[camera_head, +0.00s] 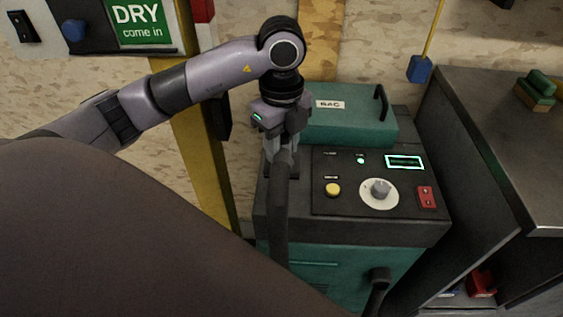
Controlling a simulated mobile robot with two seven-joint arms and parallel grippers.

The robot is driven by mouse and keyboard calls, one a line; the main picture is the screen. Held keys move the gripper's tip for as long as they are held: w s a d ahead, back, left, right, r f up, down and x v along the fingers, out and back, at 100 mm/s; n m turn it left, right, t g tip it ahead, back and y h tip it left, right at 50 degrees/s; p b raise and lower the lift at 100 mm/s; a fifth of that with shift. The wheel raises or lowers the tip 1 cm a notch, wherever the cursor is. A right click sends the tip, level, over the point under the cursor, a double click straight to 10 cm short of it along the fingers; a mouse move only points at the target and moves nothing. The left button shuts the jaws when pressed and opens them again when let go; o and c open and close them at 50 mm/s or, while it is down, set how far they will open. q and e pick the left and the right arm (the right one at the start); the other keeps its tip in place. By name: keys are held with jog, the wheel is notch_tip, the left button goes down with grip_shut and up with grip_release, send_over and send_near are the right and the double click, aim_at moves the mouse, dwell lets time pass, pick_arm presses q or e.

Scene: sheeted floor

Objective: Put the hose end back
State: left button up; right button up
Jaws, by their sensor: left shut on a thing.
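My left gripper (282,152) points down over the left part of a green and dark machine (350,233). It is shut on the upper end of a thick dark hose (280,222). The hose hangs down from the fingers in front of the machine's left side, and its lower part goes out of sight behind a large brown shape. A dark curved fitting (379,280) sticks out from the machine's green front, low on the right. I cannot tell whether it holds anything. My right gripper is not in view.
The machine's top has a panel with a yellow button (333,190), a grey knob (380,189) and a red switch (427,197). A green lid (350,130) with a handle stands behind. A yellow post (205,150) is at left, a dark counter (500,130) at right.

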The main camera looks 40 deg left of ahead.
aim_at(282, 159)
pick_arm(q)
jog(key=shift+f, duration=2.2)
jog(key=shift+f, duration=0.1)
jog(key=o, duration=1)
jog(key=shift+f+b, duration=0.1)
jog(key=shift+b, duration=0.2)
jog(key=shift+r, duration=0.5)
notch_tip(282, 159, up, 11)
jog(key=shift+f+p, duration=0.2)
jog(key=shift+p, duration=0.8)
jog(key=shift+r, duration=0.4)
